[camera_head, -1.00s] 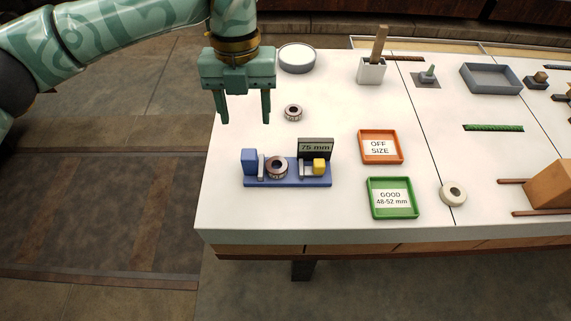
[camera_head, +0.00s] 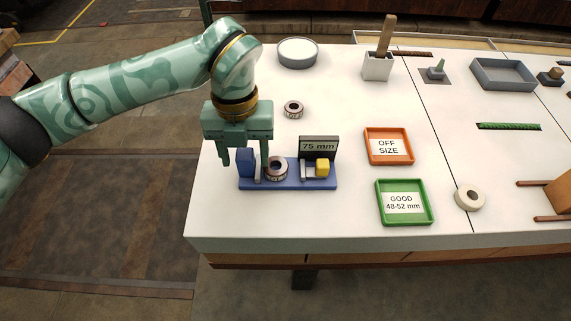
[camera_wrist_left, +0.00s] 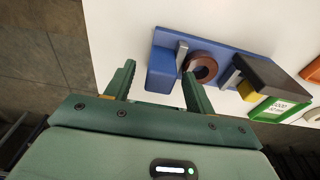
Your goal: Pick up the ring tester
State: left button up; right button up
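The ring tester (camera_head: 287,184) is a blue base with a blue block (camera_head: 246,160) at its left end, a dark display reading 75 mm (camera_head: 318,146) and a yellow part (camera_head: 322,168). A brown ring (camera_head: 276,169) sits on it between upright plates. My left gripper (camera_head: 245,166) is open and points down at the tester's left end. In the wrist view the fingers (camera_wrist_left: 158,74) are apart, with the blue block (camera_wrist_left: 161,70) seen between and beyond them. Whether they touch it I cannot tell. My right gripper is not in view.
An orange OFF SIZE tray (camera_head: 366,150) and a green GOOD tray (camera_head: 380,209) stand to the right. A small ring (camera_head: 293,109) lies behind the tester, and a white ring (camera_head: 470,198) lies farther right. The table in front of the tester is clear.

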pick_arm(q)
jog(key=c, duration=1)
jog(key=shift+c, duration=0.5)
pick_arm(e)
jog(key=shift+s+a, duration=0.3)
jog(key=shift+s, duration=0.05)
pick_arm(q)
jog(key=shift+r, duration=0.1)
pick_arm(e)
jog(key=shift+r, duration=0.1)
pick_arm(q)
jog(key=shift+r+p, duration=0.4)
jog(key=shift+r, duration=0.1)
jog(key=r+p, duration=0.1)
jog(key=r, duration=0.2)
jog(key=shift+s+p, duration=0.2)
jog(key=shift+p, duration=0.15)
jog(key=s+d+r+p, duration=0.2)
jog(key=s+r+p, duration=0.3)
jog(key=s+r, duration=0.4)
jog(key=s, duration=0.4)
jog(key=shift+s+p, duration=0.25)
jog(key=shift+p, duration=0.1)
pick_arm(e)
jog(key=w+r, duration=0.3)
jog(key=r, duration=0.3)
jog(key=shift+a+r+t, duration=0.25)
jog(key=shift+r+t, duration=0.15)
pick_arm(q)
jog(key=shift+f, duration=0.1)
